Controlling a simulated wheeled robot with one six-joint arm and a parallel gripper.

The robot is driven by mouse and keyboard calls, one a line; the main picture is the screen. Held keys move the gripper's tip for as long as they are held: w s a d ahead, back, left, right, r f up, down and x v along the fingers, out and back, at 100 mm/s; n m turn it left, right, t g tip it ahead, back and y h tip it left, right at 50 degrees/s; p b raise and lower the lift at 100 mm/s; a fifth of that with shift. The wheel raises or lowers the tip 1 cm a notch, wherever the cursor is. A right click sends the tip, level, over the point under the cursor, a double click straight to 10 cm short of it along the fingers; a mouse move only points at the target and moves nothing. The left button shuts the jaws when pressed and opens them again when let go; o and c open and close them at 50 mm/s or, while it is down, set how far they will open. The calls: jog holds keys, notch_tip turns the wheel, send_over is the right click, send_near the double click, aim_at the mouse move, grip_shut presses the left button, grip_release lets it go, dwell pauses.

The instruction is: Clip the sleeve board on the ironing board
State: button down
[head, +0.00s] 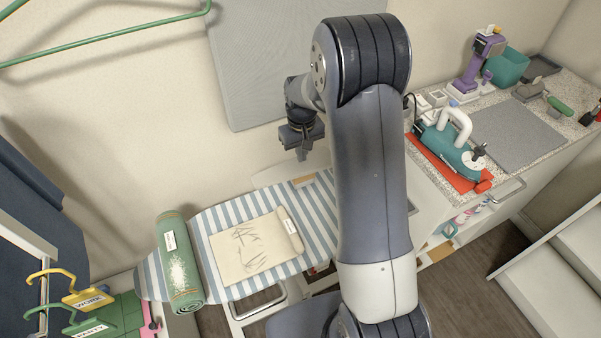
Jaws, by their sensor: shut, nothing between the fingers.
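The ironing board (321,204) has a blue-and-white striped cover and runs from lower left to behind my arm. A pale flat piece with a rounded end (268,178) lies at its far edge, with a small brown part (302,181) beside it. This may be the sleeve board, but I cannot tell for certain, as my arm hides its right part. My gripper (302,154) is shut and empty, pointing down. In the picture it is just above the pale piece; I cannot see any contact.
A green rolled towel (180,265) and a beige cloth with drawn lines (245,250) lie on the ironing board. A teal iron (445,146) stands on a red mat on the right counter. Green hanger (110,36) upper left; grey panel (265,70) on the wall.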

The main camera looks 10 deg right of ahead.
jog(key=shift+f+b, duration=0.6)
jog(key=shift+f, duration=0.2)
dwell(0.5)
dwell(0.4)
notch_tip(320, 180, up, 7)
jog(key=p, duration=0.4)
jog(key=shift+p, duration=0.3)
dwell(0.4)
notch_tip(320, 180, down, 7)
jog(key=b, duration=0.4)
jog(key=shift+b, duration=0.3)
jog(key=shift+r, duration=0.15)
